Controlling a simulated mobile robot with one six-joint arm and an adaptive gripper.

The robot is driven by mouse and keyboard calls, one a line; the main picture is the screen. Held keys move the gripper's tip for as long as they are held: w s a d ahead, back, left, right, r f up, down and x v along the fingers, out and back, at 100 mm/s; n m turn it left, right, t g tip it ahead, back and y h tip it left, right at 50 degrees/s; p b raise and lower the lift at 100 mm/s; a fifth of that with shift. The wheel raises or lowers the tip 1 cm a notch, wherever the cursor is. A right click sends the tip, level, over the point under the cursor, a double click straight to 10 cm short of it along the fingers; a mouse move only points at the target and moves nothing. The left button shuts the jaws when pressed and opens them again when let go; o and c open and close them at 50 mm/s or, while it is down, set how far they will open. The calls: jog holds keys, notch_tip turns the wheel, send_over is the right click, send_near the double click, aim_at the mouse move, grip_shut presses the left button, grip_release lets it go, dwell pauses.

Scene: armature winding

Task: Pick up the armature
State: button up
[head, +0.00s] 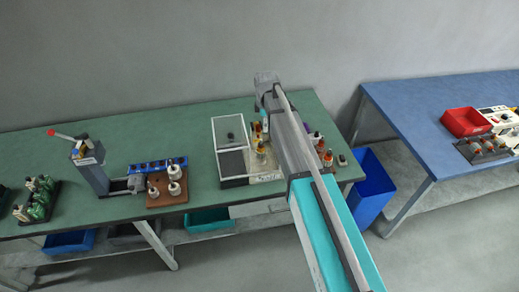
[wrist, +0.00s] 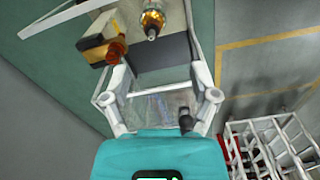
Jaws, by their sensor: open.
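In the head view, several copper armatures (head: 328,158) stand around my arm on the green bench (head: 215,200). My arm covers part of that area, and my gripper cannot be made out there.
A clear-lidded box (head: 232,168) stands left of my arm. Farther left are a hand press (head: 90,165) and a brown block with white spools (head: 167,200). A blue bin (head: 372,190) stands between the green bench and the blue bench (head: 400,110).

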aim_at(261, 144)
jog(key=shift+w+a+r+n, duration=0.25)
jog(key=shift+w+a+n, duration=0.45)
jog(key=shift+a, duration=0.3)
jog(key=shift+f, duration=0.1)
notch_tip(261, 144, down, 8)
jog(key=b, duration=0.8)
jog(key=shift+f, duration=0.25)
jog(key=shift+b, duration=0.3)
jog(key=shift+s+d+f+b, duration=0.1)
jog(key=shift+s+f+b, duration=0.05)
jog(key=shift+f+b, duration=2.4)
jog(key=shift+c, duration=0.2)
grip_shut()
